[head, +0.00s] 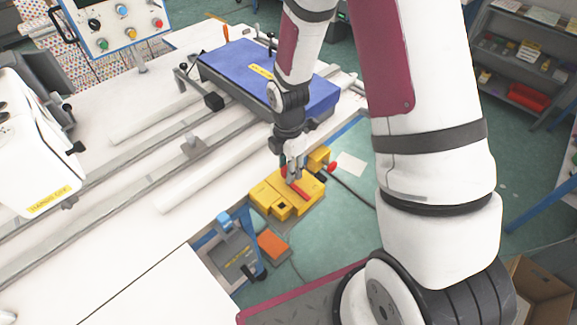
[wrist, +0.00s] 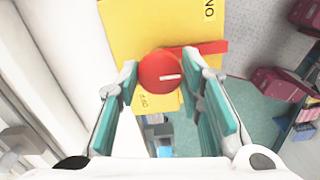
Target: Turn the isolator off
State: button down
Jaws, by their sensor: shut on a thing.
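The isolator is a yellow box (head: 268,198) beside the white bench in the head view. In the wrist view its yellow face (wrist: 135,30) carries a round red knob (wrist: 158,70) with a short white mark pointing right. A red bar (wrist: 212,47) extends from the knob to the right. "ON" is printed at the upper right and "OFF" below the knob, at its lower left. My gripper (head: 290,178) points down over the box. In the wrist view my gripper (wrist: 160,72) has its fingers on either side of the knob, shut on it. Exact finger contact is hard to see.
A smaller yellow block with a red button (head: 332,168) stands just behind the box. A blue bracket and an orange box (head: 272,245) are in front. The white bench (head: 150,260) lies left, with a blue-topped unit (head: 318,97) behind. Green floor is open to the right.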

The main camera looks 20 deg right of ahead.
dwell(0.3)
jog(key=m, duration=0.4)
jog(key=m+p, duration=0.1)
jog(key=m, duration=0.3)
jog(key=shift+m, duration=0.3)
jog(key=m, duration=0.4)
jog(key=shift+m, duration=0.3)
jog(key=m, duration=0.4)
jog(key=shift+m+p, duration=0.3)
jog(key=shift+p, duration=0.05)
jog(key=c, duration=1.1)
grip_release()
